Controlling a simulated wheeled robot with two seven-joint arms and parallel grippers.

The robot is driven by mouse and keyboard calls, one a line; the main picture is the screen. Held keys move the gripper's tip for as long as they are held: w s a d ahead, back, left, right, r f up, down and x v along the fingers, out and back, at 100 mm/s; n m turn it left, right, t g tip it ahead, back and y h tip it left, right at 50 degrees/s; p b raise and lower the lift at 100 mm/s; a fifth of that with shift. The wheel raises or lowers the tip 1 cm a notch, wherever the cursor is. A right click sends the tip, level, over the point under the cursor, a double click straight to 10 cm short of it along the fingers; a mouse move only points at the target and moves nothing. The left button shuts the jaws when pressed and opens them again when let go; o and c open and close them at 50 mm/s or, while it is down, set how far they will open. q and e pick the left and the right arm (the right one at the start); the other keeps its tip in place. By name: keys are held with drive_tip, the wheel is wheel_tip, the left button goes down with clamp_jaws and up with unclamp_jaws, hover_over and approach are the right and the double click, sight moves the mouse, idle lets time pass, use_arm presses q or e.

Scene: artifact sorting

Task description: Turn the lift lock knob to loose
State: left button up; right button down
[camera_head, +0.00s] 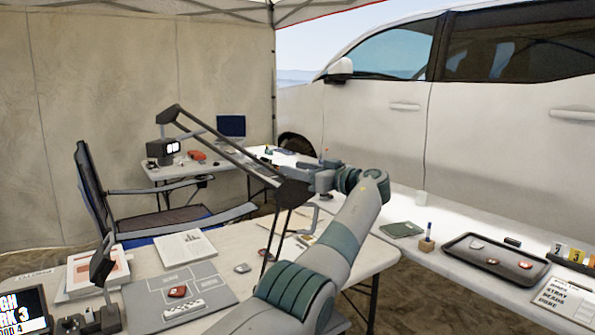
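My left arm rises from the bottom middle. Its gripper (311,178) points left, beside the dark joint (291,193) of a jointed boom stand (232,152). Two long dark bars run from this joint up left to another joint, and thin legs run down toward the near table. I cannot make out the lift lock knob; it may be hidden or too small. Whether the gripper touches the joint, and whether its fingers are open or shut, I cannot tell. My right gripper is not in view.
The near table (213,263) holds a grey mat (212,302) with a red piece, papers and a dark device at the left. A folding chair (95,190) stands behind it. The right table (455,268) holds a dark tray (465,262). A white car (480,140) stands behind.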

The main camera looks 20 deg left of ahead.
use_arm(q)
drive_tip(key=shift+s+f, duration=0.1)
drive_tip(key=shift+f, duration=0.15)
idle(0.3)
drive_tip(key=shift+f+t, duration=0.1)
drive_tip(key=shift+t, duration=0.2)
drive_tip(key=shift+m+t+h, duration=0.5)
drive_tip(key=shift+m, duration=0.1)
